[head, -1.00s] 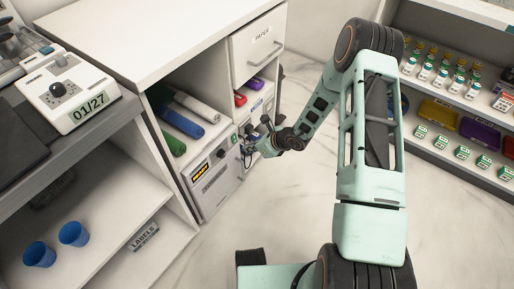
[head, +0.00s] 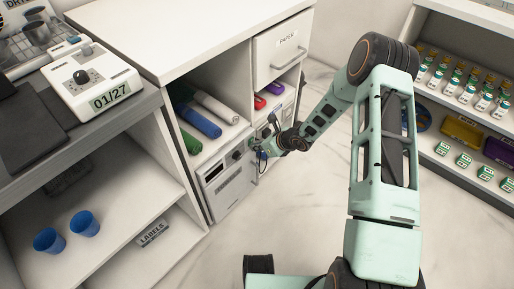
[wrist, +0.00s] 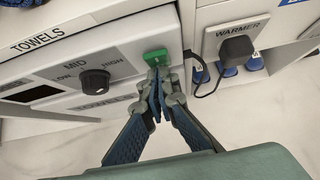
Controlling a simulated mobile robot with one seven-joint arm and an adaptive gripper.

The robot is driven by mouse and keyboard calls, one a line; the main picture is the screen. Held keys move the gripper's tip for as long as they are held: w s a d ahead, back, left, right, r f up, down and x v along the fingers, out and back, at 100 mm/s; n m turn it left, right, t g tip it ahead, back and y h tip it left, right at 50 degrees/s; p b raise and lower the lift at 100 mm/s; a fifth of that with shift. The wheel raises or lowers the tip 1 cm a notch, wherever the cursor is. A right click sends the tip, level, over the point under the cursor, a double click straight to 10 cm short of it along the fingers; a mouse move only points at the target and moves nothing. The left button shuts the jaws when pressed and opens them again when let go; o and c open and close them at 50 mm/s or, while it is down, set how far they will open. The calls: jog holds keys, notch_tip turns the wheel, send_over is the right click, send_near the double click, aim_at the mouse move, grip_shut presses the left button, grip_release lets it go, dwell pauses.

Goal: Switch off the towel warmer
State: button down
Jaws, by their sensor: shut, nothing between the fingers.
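The towel warmer (head: 228,194) is the grey-white box low in the white cabinet, under a TOWELS label in the wrist view. Its front panel (wrist: 120,62) has a black knob (wrist: 95,80) marked LOW, MID, HIGH, pointing about at MID. A small green switch (wrist: 156,56) sits at the panel's right end. The display (wrist: 22,95) is dark. My gripper (wrist: 157,80) is shut and empty, its fingertips right at the green switch; I cannot tell whether they touch it. In the head view my gripper (head: 262,156) is small and partly hidden at the warmer's right side.
A black plug (wrist: 236,48) with a cable sits in the WARMER outlet plate, right of the switch. Rolled towels (head: 199,121) lie on the shelf above. A PAPER drawer (head: 283,48) is higher up. Shelves of bottles (head: 465,92) stand at right; the floor between is clear.

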jog(key=shift+r, duration=0.1)
jog(key=shift+r+p, duration=0.4)
jog(key=shift+r, duration=0.35)
